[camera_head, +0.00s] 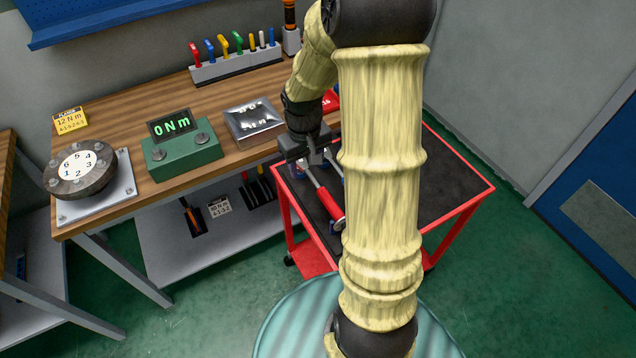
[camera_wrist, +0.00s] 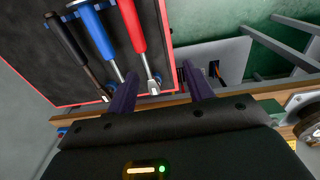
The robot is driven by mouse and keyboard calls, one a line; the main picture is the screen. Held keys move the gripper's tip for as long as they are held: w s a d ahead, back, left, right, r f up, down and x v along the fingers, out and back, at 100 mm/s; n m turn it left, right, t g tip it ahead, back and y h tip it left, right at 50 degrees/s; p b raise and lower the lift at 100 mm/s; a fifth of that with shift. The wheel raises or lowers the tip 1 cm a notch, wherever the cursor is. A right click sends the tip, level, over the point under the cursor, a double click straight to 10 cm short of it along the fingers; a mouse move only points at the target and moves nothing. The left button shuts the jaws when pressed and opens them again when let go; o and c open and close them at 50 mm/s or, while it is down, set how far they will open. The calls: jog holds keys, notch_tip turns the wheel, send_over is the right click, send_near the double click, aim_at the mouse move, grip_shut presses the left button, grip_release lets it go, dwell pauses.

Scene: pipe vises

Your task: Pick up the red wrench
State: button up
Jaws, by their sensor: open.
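The red wrench (camera_head: 329,204) lies on the dark top of the red cart, partly hidden behind my arm in the head view. In the wrist view, the red wrench (camera_wrist: 131,24) shows its red handle, silver shaft and head. My gripper (camera_head: 314,155) is over the cart's far left edge, near the wrench's silver end. In the wrist view, my gripper (camera_wrist: 160,72) is open, with two dark fingers apart. The wrench's silver head appears between them, closer to the left finger. I see no grip on it, and the height gap is unclear.
A blue-handled tool (camera_wrist: 96,32) and a black-handled tool (camera_wrist: 66,45) lie left of the red wrench in the wrist view. The wooden workbench (camera_head: 110,120) borders the cart (camera_head: 455,190), holding a green torque display (camera_head: 181,150) and a metallic tray (camera_head: 253,120). The cart's right side looks clear.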

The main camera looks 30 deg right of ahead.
jog(key=p, duration=0.1)
send_over(319, 189)
jog(key=shift+w+f+g, duration=0.15)
jog(key=shift+f+g, duration=0.15)
jog(key=shift+f, duration=0.25)
jog(key=shift+a, duration=0.1)
notch_tip(319, 189, down, 12)
jog(key=shift+r+p, duration=0.25)
jog(key=shift+p, duration=0.6)
jog(key=shift+f, duration=0.35)
